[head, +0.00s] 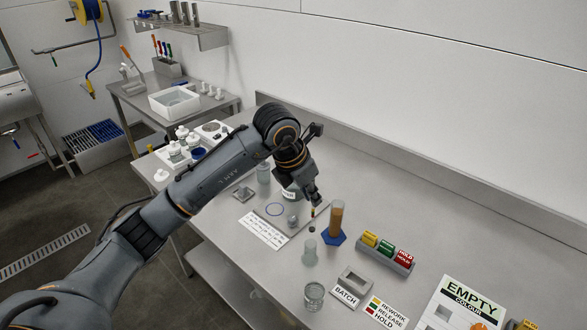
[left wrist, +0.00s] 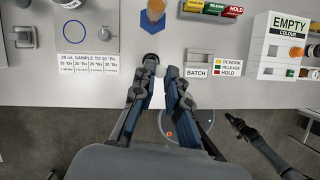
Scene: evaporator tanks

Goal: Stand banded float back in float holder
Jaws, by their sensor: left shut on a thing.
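My left gripper (head: 315,201) reaches down over the bench and is shut on a small, thin, dark piece with a yellowish band, the banded float (head: 313,213). The float hangs just left of the amber-filled cylinder (head: 336,216), which stands on a blue hexagonal base. In the left wrist view the fingers (left wrist: 158,72) close around a dark, round-ended part (left wrist: 151,57); most of the float is hidden.
Two clear jars (head: 310,250) (head: 314,293) stand in front of the gripper. A rack with yellow, green and red blocks (head: 386,252), the BATCH tray (head: 354,282) and the EMPTY board (head: 462,305) are to the right.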

